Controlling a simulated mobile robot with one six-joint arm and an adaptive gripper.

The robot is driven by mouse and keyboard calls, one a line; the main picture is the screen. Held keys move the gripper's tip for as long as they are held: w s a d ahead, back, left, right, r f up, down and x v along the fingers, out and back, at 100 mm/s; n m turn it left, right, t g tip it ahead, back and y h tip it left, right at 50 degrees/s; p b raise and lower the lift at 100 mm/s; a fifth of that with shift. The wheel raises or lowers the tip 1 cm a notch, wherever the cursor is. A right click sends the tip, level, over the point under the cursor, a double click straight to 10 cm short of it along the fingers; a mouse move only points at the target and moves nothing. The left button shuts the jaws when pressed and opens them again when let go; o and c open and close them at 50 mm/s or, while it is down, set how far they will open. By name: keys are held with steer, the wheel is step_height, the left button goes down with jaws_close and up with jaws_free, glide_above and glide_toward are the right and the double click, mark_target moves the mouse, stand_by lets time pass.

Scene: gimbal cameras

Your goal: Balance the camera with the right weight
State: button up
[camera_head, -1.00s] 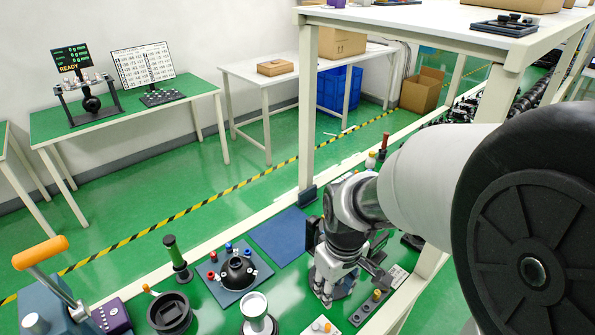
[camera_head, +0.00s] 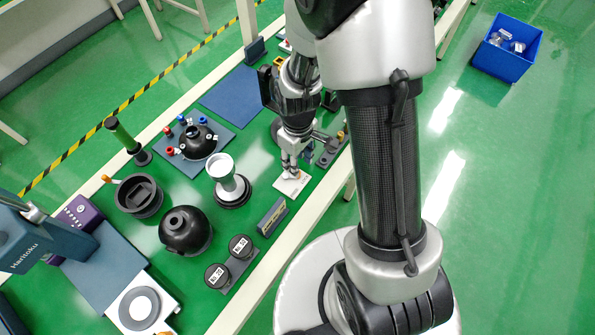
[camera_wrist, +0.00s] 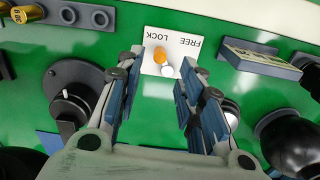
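My gripper (camera_head: 288,172) points down over a small white plate (camera_head: 292,184). In the wrist view its two fingers (camera_wrist: 160,100) are apart. Between them shows the plate (camera_wrist: 153,40), marked FREE and LOCK, with an orange knob (camera_wrist: 159,55) and a white ball (camera_wrist: 167,71). I cannot tell whether the fingers touch the knob. A gold cylindrical weight (camera_wrist: 24,14) sits in a grey holder (camera_wrist: 58,15) with empty sockets. A black dome (camera_head: 199,142) with coloured knobs stands on a blue base. A black ball-shaped body (camera_head: 186,231) stands nearer. No camera is clearly identifiable.
A silver-topped stand (camera_head: 228,182) is left of my gripper. A small upright sign block (camera_head: 272,217) and two round black labelled discs (camera_head: 229,262) are nearby. A green-handled post (camera_head: 127,138) stands left. A blue mat (camera_head: 239,95) lies bare behind.

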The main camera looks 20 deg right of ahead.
step_height(320, 180, down, 6)
steer(key=shift+r+b, duration=0.25)
steer(key=shift+b, duration=0.5)
steer(key=shift+c, duration=0.5)
jaws_close()
